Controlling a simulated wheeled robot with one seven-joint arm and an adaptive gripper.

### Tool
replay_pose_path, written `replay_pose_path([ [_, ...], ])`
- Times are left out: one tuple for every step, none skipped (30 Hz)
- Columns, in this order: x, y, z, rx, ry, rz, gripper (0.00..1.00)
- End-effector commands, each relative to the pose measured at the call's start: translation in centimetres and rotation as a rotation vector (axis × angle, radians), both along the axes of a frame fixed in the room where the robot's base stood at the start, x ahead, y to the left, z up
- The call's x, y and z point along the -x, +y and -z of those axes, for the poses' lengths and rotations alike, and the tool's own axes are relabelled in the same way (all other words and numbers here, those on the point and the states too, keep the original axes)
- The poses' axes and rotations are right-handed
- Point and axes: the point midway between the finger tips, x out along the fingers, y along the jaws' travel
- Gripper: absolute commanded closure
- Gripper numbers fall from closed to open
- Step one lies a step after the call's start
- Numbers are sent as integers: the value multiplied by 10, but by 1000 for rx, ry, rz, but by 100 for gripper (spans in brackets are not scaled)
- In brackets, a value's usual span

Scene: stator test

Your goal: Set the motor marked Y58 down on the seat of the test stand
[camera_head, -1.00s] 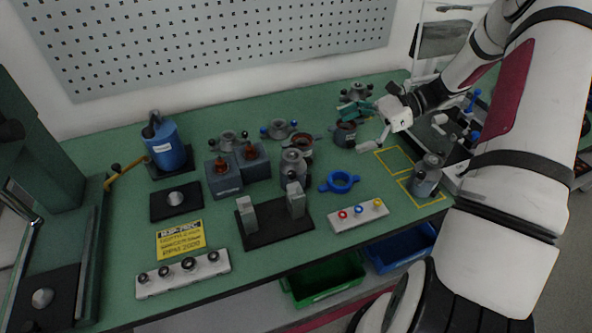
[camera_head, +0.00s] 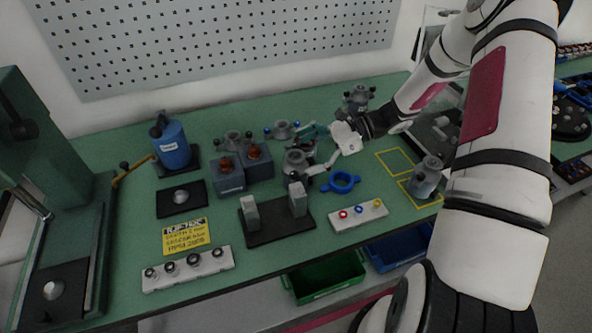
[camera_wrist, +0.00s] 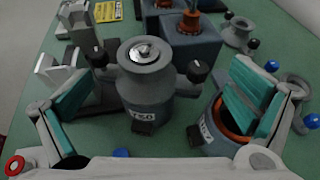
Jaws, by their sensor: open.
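A grey motor (camera_wrist: 150,85) with a silver top shaft and two dark-knobbed side arms stands upright in the wrist view. Its label looks like Y5 and a last character I cannot read surely. In the head view this motor (camera_head: 297,164) stands behind the dark two-post stand. My gripper (camera_wrist: 163,78) is open, its teal fingers to either side of the motor with gaps; in the head view, my gripper (camera_head: 318,150) is just right of it. Round silver seats show on a black plate (camera_head: 168,208) and on the base of the green frame (camera_head: 35,310); I cannot tell which is the test stand.
An open housing with an orange ring (camera_wrist: 213,125) stands close by the right finger. The two-post stand (camera_head: 262,236), grey boxes with copper-coloured tops (camera_head: 230,182) and a blue ring (camera_head: 341,182) are near. Another motor (camera_head: 427,178) stands in a yellow square at the right.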

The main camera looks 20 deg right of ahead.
Motion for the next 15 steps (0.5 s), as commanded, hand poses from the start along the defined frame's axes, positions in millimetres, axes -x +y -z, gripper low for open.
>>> replay_pose_path([
  [0, 4, 2, 0, 2, -1, 0],
  [0, 5, 2, -1, 1, -1, 0],
  [-1, 6, 3, -1, 1, -1, 0],
  [-1, 7, 3, -1, 1, -1, 0],
  [-1, 7, 3, 0, 1, -1, 0],
  [-1, 7, 3, 0, 1, -1, 0],
  [-1, 7, 3, 0, 1, -1, 0],
  [-1, 7, 3, 0, 1, -1, 0],
  [-1, 7, 3, 0, 1, -1, 0],
  [-1, 7, 3, 0, 1, -1, 5],
  [-1, 7, 3, 0, 1, -1, 11],
  [-1, 6, 3, 0, 1, -1, 20],
  [-1, 6, 3, 0, 1, -1, 27],
  [-1, 6, 3, 0, 1, -1, 34],
  [-1, 6, 3, 0, 1, -1, 43],
])
